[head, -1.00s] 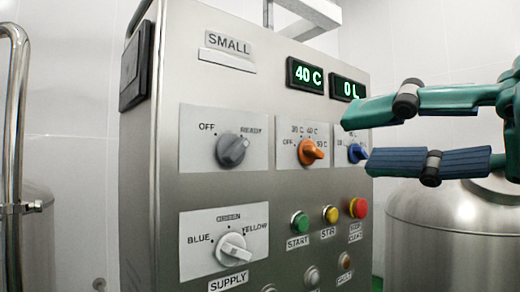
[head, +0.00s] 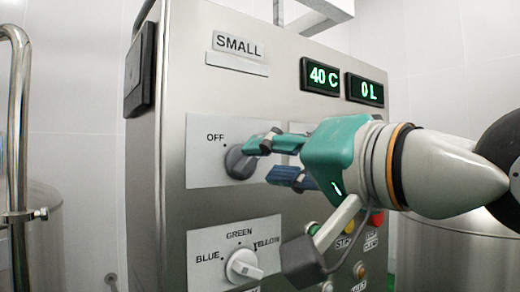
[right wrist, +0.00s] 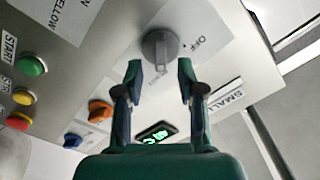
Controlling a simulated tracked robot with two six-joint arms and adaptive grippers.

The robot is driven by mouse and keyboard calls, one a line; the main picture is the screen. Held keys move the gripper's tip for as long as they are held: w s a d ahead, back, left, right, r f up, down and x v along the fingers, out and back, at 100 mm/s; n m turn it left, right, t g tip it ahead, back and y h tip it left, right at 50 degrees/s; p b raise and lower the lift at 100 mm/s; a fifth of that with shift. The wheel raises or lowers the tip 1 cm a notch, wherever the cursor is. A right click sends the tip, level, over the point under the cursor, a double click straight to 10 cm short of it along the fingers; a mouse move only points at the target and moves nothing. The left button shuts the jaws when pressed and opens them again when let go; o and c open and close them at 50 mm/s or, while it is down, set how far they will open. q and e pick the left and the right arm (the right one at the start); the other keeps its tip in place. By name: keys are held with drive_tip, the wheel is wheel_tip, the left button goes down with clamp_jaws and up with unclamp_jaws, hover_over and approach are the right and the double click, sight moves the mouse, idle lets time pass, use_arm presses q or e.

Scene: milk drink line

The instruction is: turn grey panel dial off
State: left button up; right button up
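The grey dial (head: 238,163) sits on a light plate on the steel panel, with the word OFF at its upper left. The READY label is hidden behind my right gripper in the head view. My right gripper (head: 262,160) comes in from the right, its upper fingertip overlapping the dial's right edge in the picture. In the right wrist view the dial (right wrist: 160,48) stands just beyond and between the two spread fingertips (right wrist: 160,68). The gripper is open, with nothing between its fingers. My left gripper is not in view.
A white supply dial (head: 244,266) is below the grey one. In the right wrist view an orange dial (right wrist: 100,110), a blue dial (right wrist: 72,140) and a green button (right wrist: 33,65) share the panel. Lit displays (head: 320,76) read 40 C and 0 L.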

sight(246, 163)
drive_tip(key=shift+x, duration=1.25)
clamp_jaws()
